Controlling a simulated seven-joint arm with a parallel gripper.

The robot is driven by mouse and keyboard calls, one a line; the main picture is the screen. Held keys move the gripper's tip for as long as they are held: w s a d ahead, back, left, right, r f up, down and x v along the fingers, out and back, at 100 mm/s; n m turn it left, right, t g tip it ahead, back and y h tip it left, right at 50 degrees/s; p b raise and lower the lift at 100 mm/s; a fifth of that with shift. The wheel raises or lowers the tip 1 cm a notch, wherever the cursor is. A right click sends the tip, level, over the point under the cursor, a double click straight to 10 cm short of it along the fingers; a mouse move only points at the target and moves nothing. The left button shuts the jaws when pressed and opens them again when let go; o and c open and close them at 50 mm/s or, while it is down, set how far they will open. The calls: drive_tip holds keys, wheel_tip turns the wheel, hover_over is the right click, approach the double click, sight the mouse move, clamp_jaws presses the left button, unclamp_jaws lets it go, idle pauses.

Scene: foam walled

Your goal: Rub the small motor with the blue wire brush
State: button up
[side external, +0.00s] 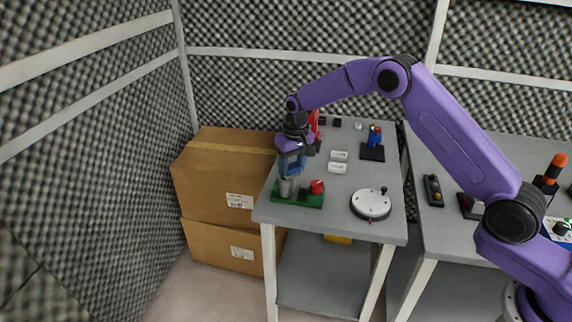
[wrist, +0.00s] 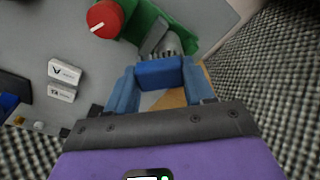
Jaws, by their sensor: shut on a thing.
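My gripper (side external: 291,170) points down at the near left of the grey table, above the green base (side external: 312,200). Its light blue fingers are shut on a darker blue block, which looks like the blue wire brush (wrist: 160,73), in the wrist view. The brush's lower end is hard to make out. A small grey cylinder, likely the small motor (side external: 285,189), stands on the green base right below my fingers. A grey part of it shows just beyond the brush in the wrist view (wrist: 172,43). I cannot tell whether brush and motor touch.
A red knob (side external: 317,187) stands on the same green base, close to my gripper. A round white dial (side external: 371,204) sits to the right. Two white boxes (side external: 338,162) and a black stand (side external: 372,152) lie behind. Cardboard boxes (side external: 225,175) are left of the table.

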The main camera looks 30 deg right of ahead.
drive_tip(key=shift+r, duration=4)
drive_tip(key=shift+w+f, duration=0.4)
drive_tip(key=shift+f, duration=0.9)
drive_tip(key=shift+w+f, duration=0.4)
drive_tip(key=shift+f, duration=0.95)
drive_tip(key=shift+w+f, duration=0.4)
drive_tip(key=shift+f, duration=0.9)
drive_tip(key=shift+s+a+f, duration=0.15)
drive_tip(key=shift+s+a, duration=1.15)
drive_tip(key=shift+w+d, duration=1.4)
wheel_tip(320, 180, up, 8)
